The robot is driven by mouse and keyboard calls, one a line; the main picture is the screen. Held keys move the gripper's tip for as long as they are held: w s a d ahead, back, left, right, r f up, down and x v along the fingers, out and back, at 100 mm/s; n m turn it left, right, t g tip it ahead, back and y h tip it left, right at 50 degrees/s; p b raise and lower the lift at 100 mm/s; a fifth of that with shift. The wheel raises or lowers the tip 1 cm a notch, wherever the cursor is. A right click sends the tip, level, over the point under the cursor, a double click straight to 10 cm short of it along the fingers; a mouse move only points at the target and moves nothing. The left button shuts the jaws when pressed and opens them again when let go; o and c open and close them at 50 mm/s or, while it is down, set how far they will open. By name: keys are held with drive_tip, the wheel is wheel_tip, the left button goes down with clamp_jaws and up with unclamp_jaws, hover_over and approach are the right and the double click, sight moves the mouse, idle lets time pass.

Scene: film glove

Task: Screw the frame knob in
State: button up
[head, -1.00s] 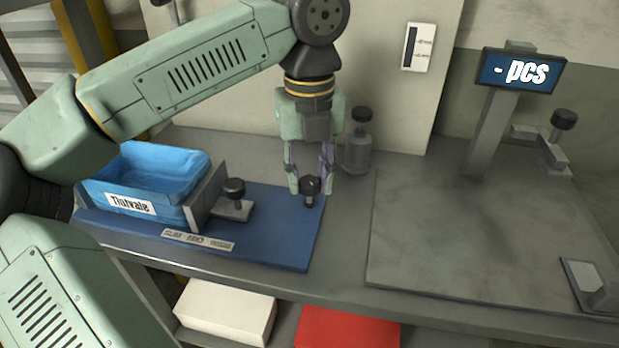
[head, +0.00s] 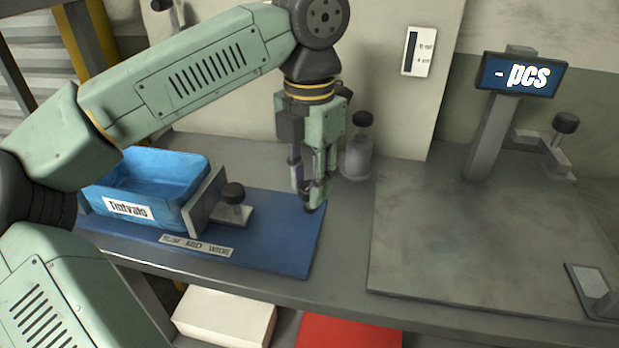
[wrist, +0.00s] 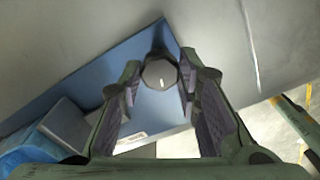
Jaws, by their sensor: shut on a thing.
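My gripper (head: 312,197) points down over the right part of the blue board. It is shut on a dark knob (wrist: 160,73), which shows between the fingertips in the wrist view. In the head view the fingers hide most of this knob; only a dark bit (head: 310,209) shows below them. I cannot see what lies under it or how deep it sits. Another black knob (head: 233,193) stands upright on a small bracket beside the blue bin. A third black knob (head: 565,122) sits on a bracket by the display post.
The blue bin (head: 150,180) with a label stands on the left of the blue board (head: 275,240). A grey bottle (head: 358,160) with a black top stands close behind my gripper. A wide grey plate (head: 460,240) on the right is mostly bare.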

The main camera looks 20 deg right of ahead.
drive_tip(key=m, duration=1.1)
drive_tip(key=shift+r, duration=0.1)
drive_tip(key=shift+w+m, duration=0.1)
drive_tip(key=shift+m, duration=1.7)
drive_tip(key=shift+c, duration=0.2)
drive_tip(key=o, duration=1.2)
wheel_tip(320, 180, up, 12)
drive_tip(key=shift+f, duration=0.1)
